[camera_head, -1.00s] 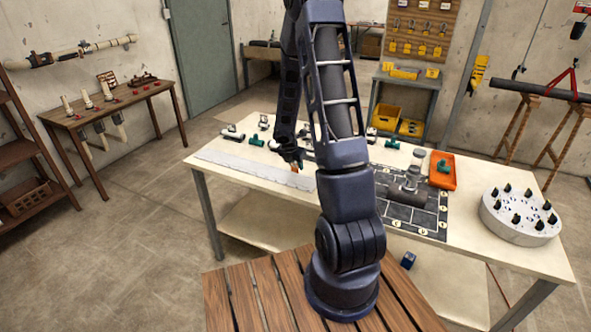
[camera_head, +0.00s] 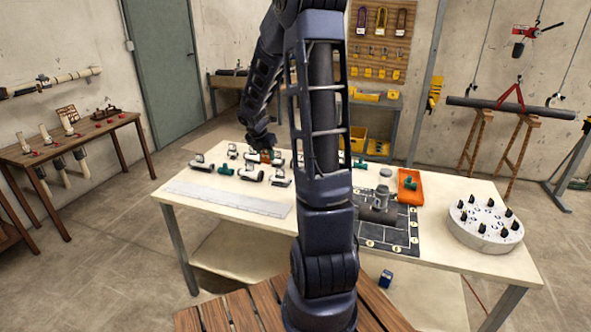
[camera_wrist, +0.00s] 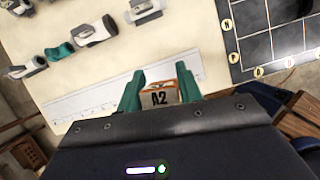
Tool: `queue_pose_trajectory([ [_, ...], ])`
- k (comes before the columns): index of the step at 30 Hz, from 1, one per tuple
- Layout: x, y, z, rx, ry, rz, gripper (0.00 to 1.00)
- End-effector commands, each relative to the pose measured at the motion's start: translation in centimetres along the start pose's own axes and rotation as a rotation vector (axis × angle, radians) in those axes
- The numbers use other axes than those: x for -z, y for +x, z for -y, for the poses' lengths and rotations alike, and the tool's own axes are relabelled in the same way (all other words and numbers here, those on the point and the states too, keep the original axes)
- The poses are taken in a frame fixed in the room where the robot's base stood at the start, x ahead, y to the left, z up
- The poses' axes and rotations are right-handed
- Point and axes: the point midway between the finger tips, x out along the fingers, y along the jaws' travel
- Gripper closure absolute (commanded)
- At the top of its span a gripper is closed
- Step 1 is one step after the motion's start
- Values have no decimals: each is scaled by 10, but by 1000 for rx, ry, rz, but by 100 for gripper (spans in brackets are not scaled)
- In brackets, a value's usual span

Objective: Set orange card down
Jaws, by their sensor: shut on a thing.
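The orange card (camera_wrist: 158,98) is orange-edged with a pale face marked "A2". It sits between the two green fingertips of my gripper (camera_wrist: 160,80) in the wrist view. My gripper is shut on it. In the head view my gripper (camera_head: 264,148) is over the back left part of the table, and a small orange patch of the card (camera_head: 266,157) shows under it. My fingers are mostly hidden there. I cannot tell whether the card touches anything below it.
A long white strip (camera_head: 228,199) lies at the table's front left. Several pipe fittings (camera_head: 202,162) stand along the back. A dark grid mat (camera_head: 402,238), an orange tray (camera_head: 411,187) and a round grey disc with black pegs (camera_head: 484,226) are on the right. The bare table front is clear.

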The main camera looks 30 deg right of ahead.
Motion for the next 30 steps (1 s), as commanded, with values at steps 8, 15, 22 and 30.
queue_pose_trajectory([
  [8,-94,36,25,62,175,-13,86],
  [15,-182,74,70,127,340,-16,86],
  [22,-257,107,127,190,481,-11,86],
  [30,-313,130,181,240,587,0,86],
])
